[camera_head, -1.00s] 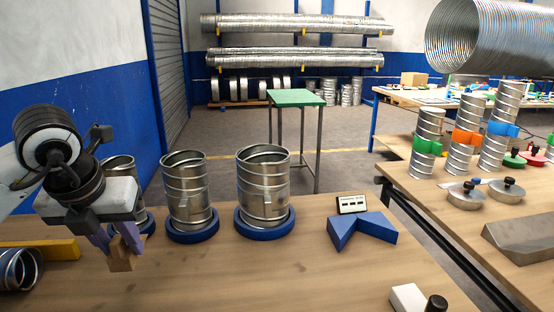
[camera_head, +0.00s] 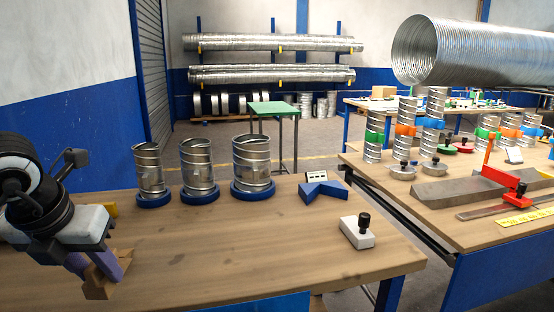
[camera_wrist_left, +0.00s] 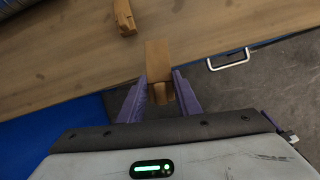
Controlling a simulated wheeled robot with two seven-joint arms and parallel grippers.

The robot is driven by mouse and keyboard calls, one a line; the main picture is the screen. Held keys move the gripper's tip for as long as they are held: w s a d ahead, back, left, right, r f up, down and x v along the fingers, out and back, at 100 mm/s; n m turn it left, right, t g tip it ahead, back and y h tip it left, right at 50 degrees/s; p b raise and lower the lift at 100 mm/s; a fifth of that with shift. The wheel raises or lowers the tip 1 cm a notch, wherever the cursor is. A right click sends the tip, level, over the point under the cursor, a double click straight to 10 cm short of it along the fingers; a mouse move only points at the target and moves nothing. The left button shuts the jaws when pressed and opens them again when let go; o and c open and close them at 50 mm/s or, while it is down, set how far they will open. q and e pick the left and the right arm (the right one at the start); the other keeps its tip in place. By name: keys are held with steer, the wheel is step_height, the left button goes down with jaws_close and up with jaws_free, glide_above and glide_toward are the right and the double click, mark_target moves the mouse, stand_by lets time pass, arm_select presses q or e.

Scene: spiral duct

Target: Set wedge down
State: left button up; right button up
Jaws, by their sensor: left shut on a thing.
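The wedge (camera_head: 99,285) is a small light-brown wooden block, held between the purple fingers of my left gripper (camera_head: 94,266). It is over the near left part of the wooden table (camera_head: 240,225); I cannot tell whether it touches the top. In the left wrist view the wedge (camera_wrist_left: 157,58) sticks out past the fingertips of the gripper (camera_wrist_left: 162,90), close to the table edge. A second brown wooden piece (camera_wrist_left: 124,16) lies on the tabletop ahead of it in that view. My right gripper is not in view.
Several metal duct pieces in blue rings (camera_head: 252,186) stand at the table's back. A blue V-shaped block (camera_head: 322,191) and a white block with a black knob (camera_head: 357,232) are to the right. The tabletop's middle and front are clear.

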arm_select(q)
steer(key=shift+w+d+f+m+h, duration=0.25)
steer(key=shift+w+f+m+h, duration=0.1)
steer(key=shift+f+m, duration=0.3)
steer(key=shift+w+d+f+m, duration=0.1)
steer(key=shift+d+f+m, duration=0.15)
steer(key=shift+m, duration=0.3)
steer(key=s+d+f+m+g, duration=0.4)
steer(key=s+m, duration=0.1)
steer(key=m, duration=1.2)
steer(key=s+d+f+m+g, duration=0.4)
steer(key=s+f+m+g, duration=0.1)
steer(key=m, duration=1.2)
steer(key=shift+s+f+m, duration=0.25)
steer(key=shift+s+m, duration=0.05)
steer(key=shift+s, duration=0.3)
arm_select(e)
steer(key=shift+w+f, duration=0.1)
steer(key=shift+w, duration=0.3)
arm_select(q)
steer(key=shift+d, duration=0.1)
